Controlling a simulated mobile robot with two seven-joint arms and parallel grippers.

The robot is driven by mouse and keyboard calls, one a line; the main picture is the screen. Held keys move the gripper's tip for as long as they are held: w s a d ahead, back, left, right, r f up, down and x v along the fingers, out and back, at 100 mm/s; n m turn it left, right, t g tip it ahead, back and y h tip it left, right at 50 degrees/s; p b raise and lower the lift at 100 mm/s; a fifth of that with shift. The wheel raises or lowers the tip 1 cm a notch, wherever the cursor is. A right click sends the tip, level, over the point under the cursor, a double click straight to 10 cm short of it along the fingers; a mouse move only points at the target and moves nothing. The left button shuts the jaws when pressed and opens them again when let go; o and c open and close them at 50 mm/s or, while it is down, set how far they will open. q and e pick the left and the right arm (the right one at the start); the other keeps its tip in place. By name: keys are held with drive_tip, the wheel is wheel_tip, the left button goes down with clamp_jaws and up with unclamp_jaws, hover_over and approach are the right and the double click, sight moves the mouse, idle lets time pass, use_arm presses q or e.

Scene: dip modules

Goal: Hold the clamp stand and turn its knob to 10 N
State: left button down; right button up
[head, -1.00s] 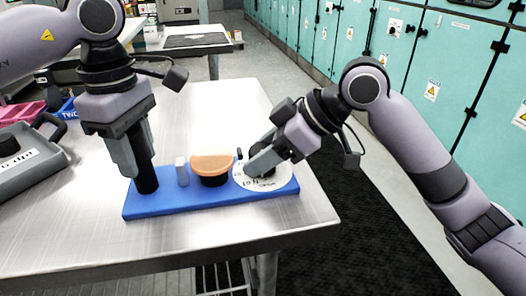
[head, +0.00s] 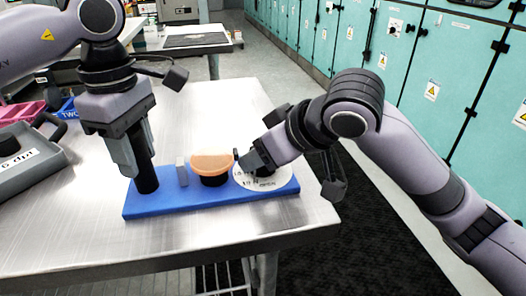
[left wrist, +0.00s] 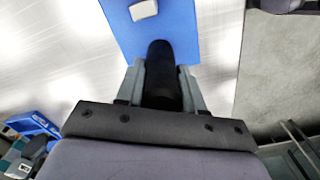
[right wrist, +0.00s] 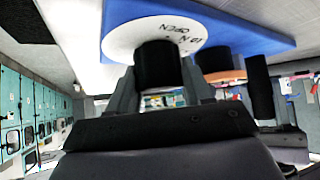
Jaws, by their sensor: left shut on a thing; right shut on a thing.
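The clamp stand is a blue base (head: 165,204) on the metal table, with a black upright post (head: 147,182) at its left end. My left gripper (head: 143,170) is shut on that post; the left wrist view shows the post (left wrist: 160,75) between the fingers. At the base's right end is a white dial (head: 272,184) with black lettering; "10 N" and "OPEN" read on it in the right wrist view (right wrist: 120,38). My right gripper (head: 258,162) is shut on the black knob (right wrist: 158,65) at the dial's middle. Which mark the dial is set to cannot be told.
An orange-topped black round part (head: 211,165) and a small grey block (head: 182,171) stand on the base between the grippers. A grey tray (head: 30,160) and pink and blue bins (head: 68,107) are at the left. The table is clear behind the base.

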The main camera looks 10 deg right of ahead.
idle(0.3)
drive_tip(key=o, duration=1)
drive_tip(key=shift+o, duration=0.2)
